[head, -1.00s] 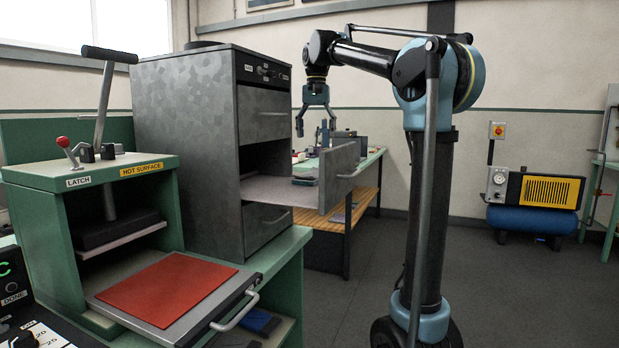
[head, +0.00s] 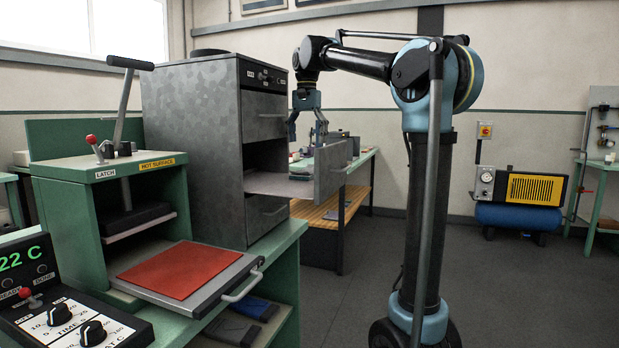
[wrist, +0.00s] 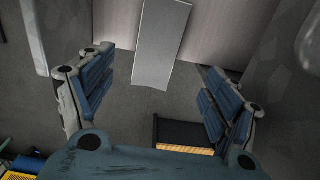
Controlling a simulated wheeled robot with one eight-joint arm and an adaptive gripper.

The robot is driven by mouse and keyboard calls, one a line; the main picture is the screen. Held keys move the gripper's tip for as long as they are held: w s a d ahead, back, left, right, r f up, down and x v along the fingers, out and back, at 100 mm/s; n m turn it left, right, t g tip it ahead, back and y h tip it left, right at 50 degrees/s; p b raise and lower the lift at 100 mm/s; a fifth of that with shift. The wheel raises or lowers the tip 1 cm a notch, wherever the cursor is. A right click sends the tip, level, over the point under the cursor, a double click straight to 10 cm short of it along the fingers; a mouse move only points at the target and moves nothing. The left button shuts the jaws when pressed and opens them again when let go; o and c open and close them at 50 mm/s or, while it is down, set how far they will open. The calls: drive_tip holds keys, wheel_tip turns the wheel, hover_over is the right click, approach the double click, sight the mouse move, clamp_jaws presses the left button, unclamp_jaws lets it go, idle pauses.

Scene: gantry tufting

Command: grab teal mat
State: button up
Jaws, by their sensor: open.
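I cannot make out a teal mat for certain in either current view. My gripper (head: 306,138) is open and empty, pointing down just above the pulled-out drawer (head: 268,184) of the grey metal cabinet. In the wrist view its two blue-padded fingers (wrist: 155,98) are spread wide, with the drawer's grey front panel (wrist: 160,45) and floor between them. A red mat (head: 180,270) lies flat on the press's pulled-out tray. A blue mat (head: 254,308) and a dark grey one (head: 232,328) lie on the shelf below.
The grey cabinet (head: 192,140) stands right of the green press (head: 60,205) with its lever. A control box (head: 75,322) sits at the lower left. A bench with a slatted shelf (head: 325,207) stands behind the drawer. The floor at right is clear up to the compressor (head: 520,200).

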sight(308, 171)
drive_tip(key=shift+d+f, duration=0.2)
drive_tip(key=shift+f, duration=4.85)
drive_tip(key=c, duration=1.1)
